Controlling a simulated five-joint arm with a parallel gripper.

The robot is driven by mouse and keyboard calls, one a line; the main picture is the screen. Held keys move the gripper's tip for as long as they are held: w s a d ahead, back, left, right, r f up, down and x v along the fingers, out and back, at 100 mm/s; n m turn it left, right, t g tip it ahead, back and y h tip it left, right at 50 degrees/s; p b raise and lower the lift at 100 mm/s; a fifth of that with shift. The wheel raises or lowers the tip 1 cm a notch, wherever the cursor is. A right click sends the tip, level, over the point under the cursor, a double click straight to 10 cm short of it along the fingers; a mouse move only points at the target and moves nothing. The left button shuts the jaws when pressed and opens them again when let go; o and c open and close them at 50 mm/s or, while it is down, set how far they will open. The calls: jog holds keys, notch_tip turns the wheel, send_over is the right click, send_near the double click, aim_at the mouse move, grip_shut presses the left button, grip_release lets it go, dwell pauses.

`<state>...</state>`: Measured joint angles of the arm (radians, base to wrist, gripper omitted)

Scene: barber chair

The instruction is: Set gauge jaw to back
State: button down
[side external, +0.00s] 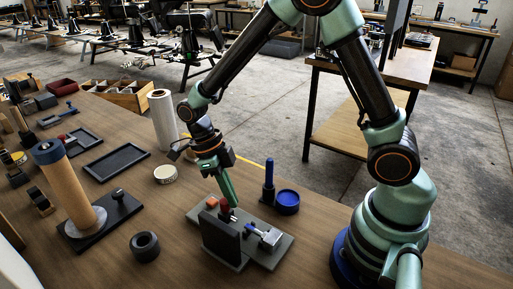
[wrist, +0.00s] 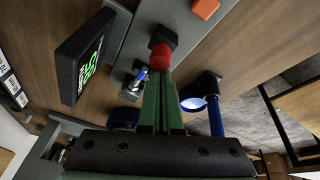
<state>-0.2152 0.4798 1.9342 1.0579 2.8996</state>
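A grey gauge plate (side external: 275,252) lies on the bench in the side external view. A dark upright display block (side external: 221,241) stands on it and shows green digits in the wrist view (wrist: 84,58). A red knob (side external: 224,206) on a dark base is behind the block; it also shows in the wrist view (wrist: 160,56). A small metal piece with a blue part (side external: 264,235), possibly the jaw, sits to the right. My gripper (side external: 234,204) points down with its green fingers together, tips right by the red knob (wrist: 158,76). I cannot tell whether they touch it.
An orange button (side external: 212,201) is at the plate's far end. A blue post (side external: 268,181) and a blue ring cup (side external: 287,202) stand just beyond the plate. A black ring (side external: 145,246), a tape roll (side external: 165,174) and a wooden cylinder (side external: 70,190) are to the left.

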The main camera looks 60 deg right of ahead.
jog(key=s, duration=0.1)
jog(key=s+d, duration=0.1)
jog(key=s, duration=0.1)
jog(key=shift+s+d, duration=0.15)
jog(key=shift+d, duration=0.2)
jog(key=v, duration=1)
jog(key=shift+s+a, duration=0.3)
jog(key=shift+a, duration=0.05)
jog(key=s+d+r+n+t, duration=0.1)
jog(key=d+r+n+t, duration=0.2)
jog(key=n, duration=1.2)
jog(key=s+d+r+n+t, duration=0.2)
jog(key=r+n+t, duration=0.3)
jog(key=n, duration=1)
jog(key=shift+d+r+n+t+y, duration=0.4)
jog(key=shift+d+t, duration=0.3)
jog(key=shift+d, duration=0.15)
